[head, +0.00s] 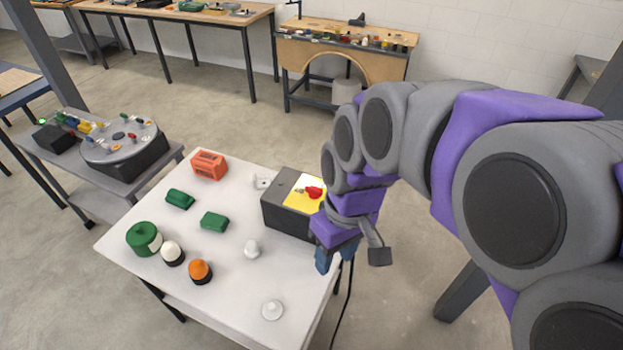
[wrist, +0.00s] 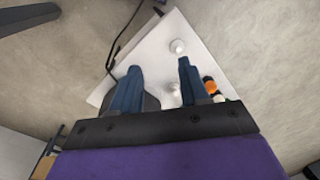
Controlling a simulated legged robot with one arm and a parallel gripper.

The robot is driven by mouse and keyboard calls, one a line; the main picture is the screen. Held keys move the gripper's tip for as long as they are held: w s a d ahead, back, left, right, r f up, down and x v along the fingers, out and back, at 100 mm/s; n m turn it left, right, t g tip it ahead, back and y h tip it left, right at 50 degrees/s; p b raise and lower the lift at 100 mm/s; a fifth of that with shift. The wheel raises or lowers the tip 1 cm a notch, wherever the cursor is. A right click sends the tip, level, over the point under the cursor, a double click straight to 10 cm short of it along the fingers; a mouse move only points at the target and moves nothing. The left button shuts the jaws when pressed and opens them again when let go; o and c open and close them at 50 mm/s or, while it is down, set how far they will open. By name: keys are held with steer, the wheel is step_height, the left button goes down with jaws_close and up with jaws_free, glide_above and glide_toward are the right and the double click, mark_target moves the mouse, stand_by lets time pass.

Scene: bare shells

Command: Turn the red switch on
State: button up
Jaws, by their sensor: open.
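The red switch (head: 313,192) sits on a yellow plate (head: 297,203) on top of a dark grey box (head: 284,218) at the right edge of the white table. The switch does not show in the wrist view. My gripper (head: 334,258) is just right of and in front of the box, beside the table's right edge, pointing down. In the wrist view its two blue fingers (wrist: 160,72) are apart with nothing between them but the table surface beyond. Part of the box's right side is hidden behind my gripper and wrist.
The white table (head: 140,208) also holds an orange block (head: 209,164), two green blocks (head: 214,221), a green cylinder (head: 144,238), white and orange knobs (head: 200,271) and small white pieces (head: 272,310). A grey cart (head: 90,180) with a round panel stands left. Floor right of the table looks clear.

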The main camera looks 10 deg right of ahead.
steer(key=w+n+t+y+b, duration=0.1)
steer(key=w+n, duration=0.2)
steer(key=w, duration=0.9)
steer(key=n+t+y+b, duration=0.1)
steer(key=n+t+b, duration=0.1)
steer(key=n, duration=0.1)
glide_above(315, 188)
steer(key=s+d, duration=0.4)
steer(key=d, duration=0.2)
step_height(315, 188, down, 6)
steer(key=b+x, duration=0.1)
steer(key=x, duration=0.4)
steer(key=b+x, duration=0.1)
steer(key=x, duration=0.5)
steer(key=a+b+x, duration=0.1)
steer(key=b+x, duration=0.1)
steer(key=x, duration=0.4)
steer(key=shift+w+r, duration=0.15)
steer(key=shift+c, duration=0.4)
jaws_close()
